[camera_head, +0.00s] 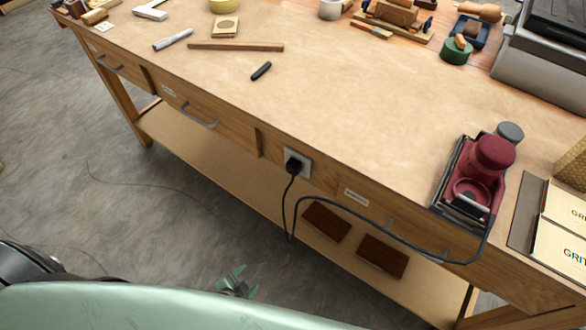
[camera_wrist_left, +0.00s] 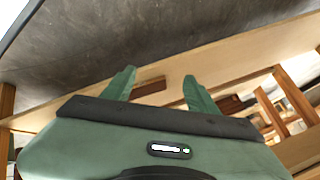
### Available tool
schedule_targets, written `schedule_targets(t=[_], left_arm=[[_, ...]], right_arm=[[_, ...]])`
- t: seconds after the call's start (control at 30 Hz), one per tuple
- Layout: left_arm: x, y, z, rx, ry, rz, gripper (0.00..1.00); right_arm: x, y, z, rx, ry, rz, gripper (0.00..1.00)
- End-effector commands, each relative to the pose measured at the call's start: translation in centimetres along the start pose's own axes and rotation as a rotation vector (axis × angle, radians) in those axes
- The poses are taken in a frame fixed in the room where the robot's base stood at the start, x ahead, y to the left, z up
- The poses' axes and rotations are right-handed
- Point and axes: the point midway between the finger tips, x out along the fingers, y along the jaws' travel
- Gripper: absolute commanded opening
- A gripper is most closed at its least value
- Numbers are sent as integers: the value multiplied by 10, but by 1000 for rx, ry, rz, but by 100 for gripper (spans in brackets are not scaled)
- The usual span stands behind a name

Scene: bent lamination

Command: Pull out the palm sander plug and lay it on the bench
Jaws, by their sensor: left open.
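The black plug (camera_head: 293,167) sits in the white wall-type socket (camera_head: 304,158) on the bench's front face. The plug is not clear in that view. My right gripper is not in view.
The bench top (camera_head: 330,110) has wide free room in the middle. A black marker (camera_head: 261,71) and a wooden strip (camera_head: 235,47) lie toward the back left. Grit sheets (camera_head: 562,235) lie at the right. A lower shelf (camera_head: 215,160) holds brown blocks (camera_head: 382,255).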

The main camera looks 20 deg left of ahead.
Motion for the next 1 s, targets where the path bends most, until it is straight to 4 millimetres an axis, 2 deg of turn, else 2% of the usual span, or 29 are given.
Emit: schedule_targets(t=[0.03, 0.17, 0.2, 0.3, 0.4, 0.5, 0.6, 0.7, 1.0], left_arm=[[2, -21, -27, 81, 76, -52, 58], [-14, -74, -100, 315, 258, -203, 58], [-23, -89, -122, 389, 309, -255, 58], [-50, -120, -172, 567, 419, -385, 58], [-80, -143, -213, 724, 501, -507, 58], [-106, -156, -242, 842, 555, -602, 58], [-124, -163, -260, 918, 586, -665, 58], [-133, -166, -268, 953, 600, -695, 58], [-134, -167, -270, 960, 601, -699, 58]], right_arm=[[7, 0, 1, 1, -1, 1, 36], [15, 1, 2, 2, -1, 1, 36], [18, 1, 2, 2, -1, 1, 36], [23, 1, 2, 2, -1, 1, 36], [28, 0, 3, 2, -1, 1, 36], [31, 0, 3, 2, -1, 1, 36], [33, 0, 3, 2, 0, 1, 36], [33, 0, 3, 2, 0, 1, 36], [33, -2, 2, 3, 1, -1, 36]])
